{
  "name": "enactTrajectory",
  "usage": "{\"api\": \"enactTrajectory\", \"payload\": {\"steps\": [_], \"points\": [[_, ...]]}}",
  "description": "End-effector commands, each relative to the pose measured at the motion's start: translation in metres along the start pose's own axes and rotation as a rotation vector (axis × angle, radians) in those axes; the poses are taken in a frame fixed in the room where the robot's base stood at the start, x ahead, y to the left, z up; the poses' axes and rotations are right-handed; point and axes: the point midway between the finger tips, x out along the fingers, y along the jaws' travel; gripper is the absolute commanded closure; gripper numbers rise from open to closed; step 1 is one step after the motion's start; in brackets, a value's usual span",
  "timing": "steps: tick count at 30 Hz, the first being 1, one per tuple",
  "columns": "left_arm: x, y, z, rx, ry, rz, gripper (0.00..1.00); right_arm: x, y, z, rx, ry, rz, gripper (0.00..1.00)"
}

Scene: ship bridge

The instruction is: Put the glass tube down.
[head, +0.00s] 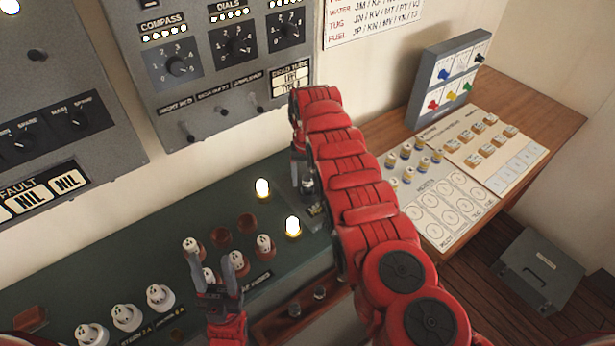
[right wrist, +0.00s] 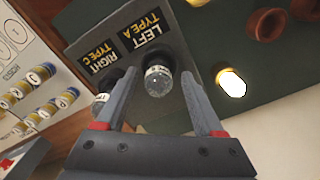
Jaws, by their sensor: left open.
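A clear glass tube (right wrist: 158,82) with a dark collar stands at the "LEFT TYPE A" label of a dark grey holder (right wrist: 172,55). My right gripper (right wrist: 158,76) has its fingers on either side of this tube, with a visible gap at each side. A second glass tube (right wrist: 100,104) at the "RIGHT TYPE C" label is partly hidden behind one finger. In the head view, a glass tube (head: 308,186) shows below my right gripper (head: 299,172), mostly covered by the arm. My left gripper (head: 211,262) is open and empty above the green console.
The green console (head: 130,250) carries white plugs (head: 126,317), brown sockets (head: 221,239) and two lit lamps (head: 262,188). A brown tray (head: 272,328) with small glassy pieces lies in front. A wooden desk (head: 535,105) with label boards is at right; a grey box (head: 538,270) is below it.

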Motion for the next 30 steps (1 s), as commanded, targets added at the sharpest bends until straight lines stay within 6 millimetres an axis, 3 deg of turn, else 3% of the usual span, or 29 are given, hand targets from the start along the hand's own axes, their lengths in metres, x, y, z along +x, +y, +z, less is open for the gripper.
{"api": "enactTrajectory", "payload": {"steps": [8, 16, 24, 30], "points": [[0.007, 0.000, -0.001, 0.000, 0.000, 0.000, 0.50, -0.009, 0.000, 0.000, 0.000, 0.000, 0.000, 0.30], [0.033, -0.002, -0.006, 0.000, 0.000, 0.000, 0.50, -0.056, 0.000, -0.002, 0.001, 0.006, -0.001, 0.30], [0.021, -0.001, -0.004, 0.000, 0.000, 0.000, 0.50, -0.108, 0.000, 0.000, -0.001, 0.001, -0.001, 0.30], [0.021, -0.001, -0.004, 0.000, 0.000, 0.000, 0.50, -0.121, 0.000, 0.000, 0.000, 0.001, 0.000, 0.30]]}}
